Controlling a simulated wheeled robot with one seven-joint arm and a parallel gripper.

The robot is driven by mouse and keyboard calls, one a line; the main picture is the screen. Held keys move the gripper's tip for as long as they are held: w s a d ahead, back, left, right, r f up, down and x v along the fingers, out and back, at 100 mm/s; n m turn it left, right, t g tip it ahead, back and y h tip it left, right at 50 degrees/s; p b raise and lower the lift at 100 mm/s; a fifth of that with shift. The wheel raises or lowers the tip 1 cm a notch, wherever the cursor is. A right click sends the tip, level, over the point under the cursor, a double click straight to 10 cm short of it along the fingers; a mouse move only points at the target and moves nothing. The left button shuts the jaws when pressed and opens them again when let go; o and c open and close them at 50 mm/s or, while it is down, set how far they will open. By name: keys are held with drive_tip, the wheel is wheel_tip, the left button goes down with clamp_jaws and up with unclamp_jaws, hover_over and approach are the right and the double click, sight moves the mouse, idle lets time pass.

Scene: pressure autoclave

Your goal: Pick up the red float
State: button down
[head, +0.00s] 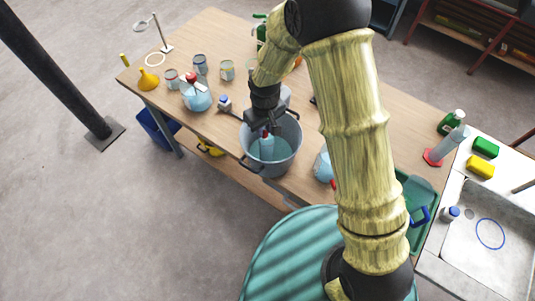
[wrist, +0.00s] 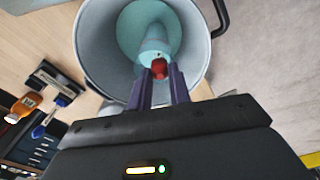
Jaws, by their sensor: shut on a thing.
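The red float (wrist: 159,69) is small and sits between the two fingertips of my gripper (wrist: 160,75) in the wrist view. The gripper is shut on it. A pale teal cylinder (wrist: 154,42) stands inside the grey bucket (wrist: 88,42), right beyond the float; I cannot tell whether the two touch. In the head view my gripper (head: 266,128) is over the mouth of the bucket (head: 292,163), with the teal cylinder (head: 267,149) below it. The float is mostly hidden there by the gripper.
The bucket stands on the wooden table (head: 230,155), its wall close around the fingers. A blue-liquid flask (head: 197,99), several cans and a yellow funnel (head: 148,80) stand to the left. Another flask (head: 323,167) is close on the right. A sink (head: 485,245) lies far right.

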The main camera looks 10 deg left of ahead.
drive_tip(key=shift+s+d+f, duration=0.15)
drive_tip(key=shift+d+f, duration=0.65)
drive_tip(key=shift+f, duration=0.25)
drive_tip(key=r+b, duration=0.1)
drive_tip(key=r, duration=0.2)
drive_tip(key=r+b, duration=0.1)
drive_tip(key=r, duration=0.2)
drive_tip(key=w+r, duration=0.1)
drive_tip(key=r, duration=0.2)
drive_tip(key=shift+a+b, duration=0.4)
drive_tip(key=shift+r, duration=0.75)
